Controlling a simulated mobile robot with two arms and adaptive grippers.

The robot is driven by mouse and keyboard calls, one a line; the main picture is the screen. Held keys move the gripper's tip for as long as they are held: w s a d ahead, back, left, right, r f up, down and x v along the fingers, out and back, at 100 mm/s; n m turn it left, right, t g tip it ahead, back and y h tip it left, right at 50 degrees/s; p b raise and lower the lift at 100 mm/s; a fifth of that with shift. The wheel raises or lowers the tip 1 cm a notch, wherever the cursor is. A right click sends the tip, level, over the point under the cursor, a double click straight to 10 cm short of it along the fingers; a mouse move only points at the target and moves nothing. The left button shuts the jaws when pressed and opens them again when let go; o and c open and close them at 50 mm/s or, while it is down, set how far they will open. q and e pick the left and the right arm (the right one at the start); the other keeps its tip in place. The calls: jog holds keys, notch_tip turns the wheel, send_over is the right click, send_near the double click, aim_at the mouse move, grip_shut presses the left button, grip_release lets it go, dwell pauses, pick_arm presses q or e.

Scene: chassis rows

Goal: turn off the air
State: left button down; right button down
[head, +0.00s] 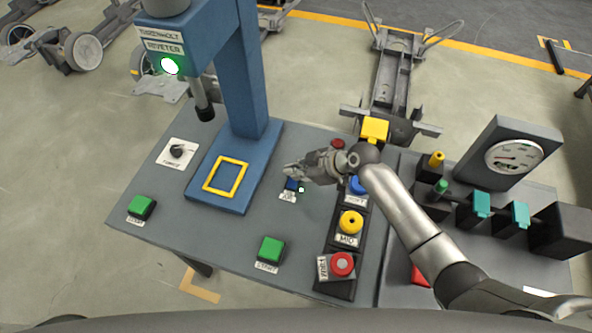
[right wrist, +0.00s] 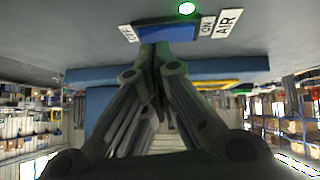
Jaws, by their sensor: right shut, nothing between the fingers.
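The air switch (head: 291,184) is a small blue switch on the grey bench top, with an AIR label and a small light beside it. In the right wrist view the blue switch (right wrist: 166,30) sits between an OFF label (right wrist: 127,33) and an ON label (right wrist: 207,26). Its green light (right wrist: 187,8) is lit. My right gripper (head: 288,172) is shut and empty, its tips right at the switch; the wrist view shows the fingertips (right wrist: 158,48) overlapping the switch's edge, and contact cannot be told. My left gripper is out of view.
A blue riveter (head: 242,80) with a lit green lamp (head: 170,65) stands left. Green start buttons (head: 271,249) and a yellow MID button (head: 350,222) and red button (head: 342,264) are close by. A pressure gauge (head: 513,157) stands right.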

jog(key=shift+w+f+b, duration=0.1)
jog(key=shift+f+b, duration=0.35)
jog(key=shift+r, duration=0.2)
jog(key=shift+s+a+p, duration=0.2)
jog(key=shift+s+p, duration=0.5)
jog(key=shift+s, duration=0.1)
